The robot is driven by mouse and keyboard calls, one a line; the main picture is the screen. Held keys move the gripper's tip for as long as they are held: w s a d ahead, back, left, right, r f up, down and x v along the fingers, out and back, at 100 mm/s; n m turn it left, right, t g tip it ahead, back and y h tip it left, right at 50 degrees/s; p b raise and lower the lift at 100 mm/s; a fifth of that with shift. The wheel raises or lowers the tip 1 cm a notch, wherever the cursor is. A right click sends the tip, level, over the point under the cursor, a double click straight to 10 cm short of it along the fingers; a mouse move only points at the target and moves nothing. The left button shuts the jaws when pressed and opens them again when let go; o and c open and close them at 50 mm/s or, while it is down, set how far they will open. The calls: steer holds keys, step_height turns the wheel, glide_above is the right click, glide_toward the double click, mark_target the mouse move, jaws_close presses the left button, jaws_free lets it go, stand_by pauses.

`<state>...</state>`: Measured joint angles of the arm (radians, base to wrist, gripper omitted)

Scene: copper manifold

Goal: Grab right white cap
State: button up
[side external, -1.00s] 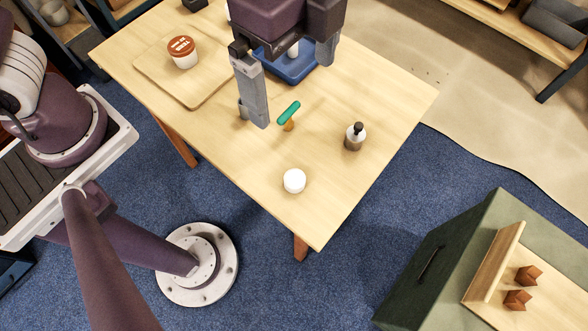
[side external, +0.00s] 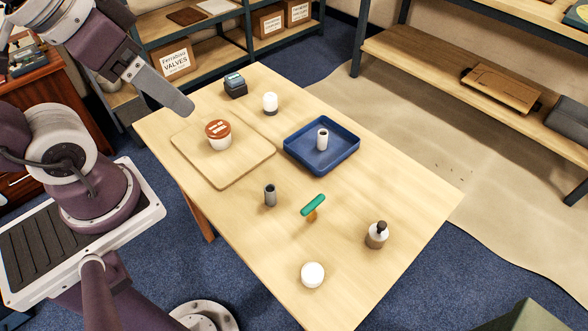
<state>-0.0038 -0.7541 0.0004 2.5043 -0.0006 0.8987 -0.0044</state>
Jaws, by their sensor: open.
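A white cap (side external: 312,274) sits alone on the light wooden table near its front corner. A second white rounded piece (side external: 270,101) sits on a dark base near the back edge. My gripper (side external: 182,100) hangs at the upper left, over the table's left back edge. It is open and holds nothing that I can see; only one finger shows clearly. It is far from the front cap and nearer the back white piece, apart from both.
A wooden board (side external: 240,172) carries a tub with a brown lid (side external: 219,136). A blue tray (side external: 340,163) holds a pale cylinder (side external: 322,139). A grey cylinder (side external: 270,195), a green-handled piece (side external: 313,205), a dark-topped bottle (side external: 377,235) and a dark block (side external: 235,85) stand apart.

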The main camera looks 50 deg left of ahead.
steer(key=n+g+h, duration=0.7)
steer(key=n+h, duration=0.7)
glide_above(305, 265)
steer(key=w+a, duration=0.3)
steer(key=a, duration=0.1)
step_height(305, 265, down, 25)
steer(key=s+f+n, duration=0.1)
steer(key=f, duration=0.2)
steer(key=s+f+n+t, duration=0.1)
steer(key=f, duration=0.2)
steer(key=a+f+n+t, duration=0.1)
steer(key=f+n, duration=0.1)
steer(key=f, duration=0.2)
steer(key=shift+s, duration=0.4)
steer(key=shift+s+f, duration=0.1)
steer(key=shift+f, duration=0.3)
steer(key=shift+n+y, duration=0.3)
steer(key=x, duration=0.4)
steer(key=r+x, duration=0.1)
steer(key=x, duration=0.2)
steer(key=shift+d, duration=0.25)
steer(key=c, duration=1.4)
